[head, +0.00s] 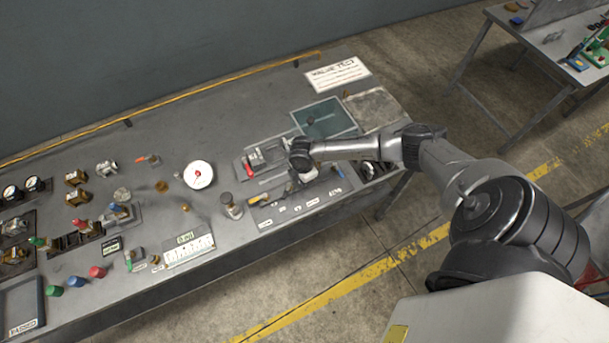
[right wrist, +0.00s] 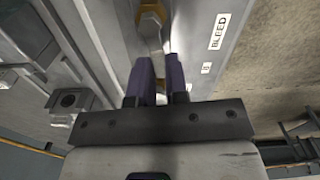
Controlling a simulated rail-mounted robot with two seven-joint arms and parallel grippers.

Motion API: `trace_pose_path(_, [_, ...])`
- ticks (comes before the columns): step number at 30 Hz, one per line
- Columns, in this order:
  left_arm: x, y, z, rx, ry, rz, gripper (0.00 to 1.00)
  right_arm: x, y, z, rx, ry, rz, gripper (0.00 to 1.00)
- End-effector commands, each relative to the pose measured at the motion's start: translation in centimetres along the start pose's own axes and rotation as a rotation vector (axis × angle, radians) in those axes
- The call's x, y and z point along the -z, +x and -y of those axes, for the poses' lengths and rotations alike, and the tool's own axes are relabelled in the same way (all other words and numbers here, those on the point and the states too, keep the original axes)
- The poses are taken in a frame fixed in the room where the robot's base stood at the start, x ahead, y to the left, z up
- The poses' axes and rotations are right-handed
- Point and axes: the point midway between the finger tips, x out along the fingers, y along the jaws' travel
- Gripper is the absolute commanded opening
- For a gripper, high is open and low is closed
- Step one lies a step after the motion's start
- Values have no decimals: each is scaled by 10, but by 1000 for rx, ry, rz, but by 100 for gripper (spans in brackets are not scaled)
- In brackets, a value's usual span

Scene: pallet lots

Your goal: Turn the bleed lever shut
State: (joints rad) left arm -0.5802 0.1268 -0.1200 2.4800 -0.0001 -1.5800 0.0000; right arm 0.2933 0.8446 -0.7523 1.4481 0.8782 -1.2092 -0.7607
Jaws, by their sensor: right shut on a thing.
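The bleed lever (right wrist: 153,38) shows in the right wrist view as a grey metal handle with a brass part (right wrist: 150,10) at its far end. A white label reading BLEED (right wrist: 218,30) lies to its right. My right gripper (right wrist: 161,62) is shut on the lever, with its two dark fingers on either side of it. In the head view my right arm reaches in from the right, and my right gripper (head: 304,172) is over the bench panel; the lever is too small and covered to make out there. My left gripper is not in view.
A clear teal sheet (head: 324,118) and a sign (head: 338,74) lie at the back right. The bench's back middle is clear.

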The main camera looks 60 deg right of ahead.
Motion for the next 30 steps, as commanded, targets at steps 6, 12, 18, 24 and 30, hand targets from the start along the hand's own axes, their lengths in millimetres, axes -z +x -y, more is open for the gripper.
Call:
trace_pose_path(6, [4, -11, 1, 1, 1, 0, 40, 0, -2, -4, 1, 98, 0, 0])
trace_pose_path(12, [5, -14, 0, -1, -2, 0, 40, 0, -2, -6, 1, 144, -1, 0])
trace_pose_path(18, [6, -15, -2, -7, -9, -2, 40, 0, -1, -7, 1, 158, -1, 0])
trace_pose_path(24, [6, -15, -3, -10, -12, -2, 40, 0, -1, -7, 0, 159, -1, 0])
trace_pose_path(30, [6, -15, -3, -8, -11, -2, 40, 0, -1, -7, 0, 159, -1, 23])
